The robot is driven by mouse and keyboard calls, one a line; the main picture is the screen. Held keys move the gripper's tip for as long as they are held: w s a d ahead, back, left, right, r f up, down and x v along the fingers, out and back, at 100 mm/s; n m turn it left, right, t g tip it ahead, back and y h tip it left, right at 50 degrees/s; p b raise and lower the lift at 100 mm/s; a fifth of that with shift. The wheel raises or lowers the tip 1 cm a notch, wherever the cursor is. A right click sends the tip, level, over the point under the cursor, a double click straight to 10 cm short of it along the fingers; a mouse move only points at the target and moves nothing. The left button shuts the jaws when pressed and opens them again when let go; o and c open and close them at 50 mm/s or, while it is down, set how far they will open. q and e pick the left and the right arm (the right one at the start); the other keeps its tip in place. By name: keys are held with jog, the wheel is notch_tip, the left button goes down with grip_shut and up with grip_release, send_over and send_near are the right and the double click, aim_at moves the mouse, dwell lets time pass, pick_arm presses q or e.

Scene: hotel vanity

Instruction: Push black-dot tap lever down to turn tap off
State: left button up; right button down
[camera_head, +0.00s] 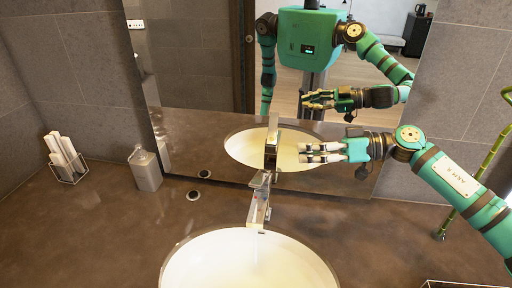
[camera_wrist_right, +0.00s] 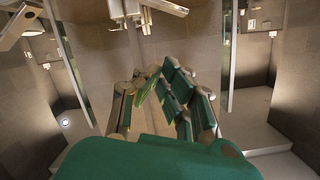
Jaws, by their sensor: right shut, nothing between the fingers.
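The silver tap (camera_head: 258,205) stands behind the white basin (camera_head: 250,265). A faint stream of water (camera_head: 256,245) falls from its spout into the basin. The tap's lever (camera_head: 265,180) is at its top; I cannot make out a black dot. My right gripper (camera_head: 304,153) is shut and empty, reaching in from the right. In the picture it is above and right of the tap, apart from it. Its green fingers (camera_wrist_right: 160,90) show in the right wrist view, with silver tap parts (camera_wrist_right: 130,10) at the top edge. My left gripper is not in view.
A large mirror (camera_head: 200,70) behind the counter reflects the tap, basin and my body. A soap bottle (camera_head: 146,170) and a holder with white rolled items (camera_head: 65,157) stand at the left. A green pole (camera_head: 470,195) is at the right.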

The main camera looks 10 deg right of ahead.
jog(key=p, duration=0.3)
send_over(264, 181)
jog(key=w+d, duration=0.1)
jog(key=f, duration=0.2)
jog(key=a+f+p, duration=0.1)
jog(key=f, duration=0.1)
jog(key=shift+s+f, duration=0.15)
jog(key=shift+s, duration=0.05)
jog(key=shift+s+f, duration=0.25)
jog(key=shift+f, duration=0.15)
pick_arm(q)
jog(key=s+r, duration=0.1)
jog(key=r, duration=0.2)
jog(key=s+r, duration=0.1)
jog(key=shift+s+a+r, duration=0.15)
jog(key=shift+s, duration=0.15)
pick_arm(e)
jog(key=shift+f, duration=0.1)
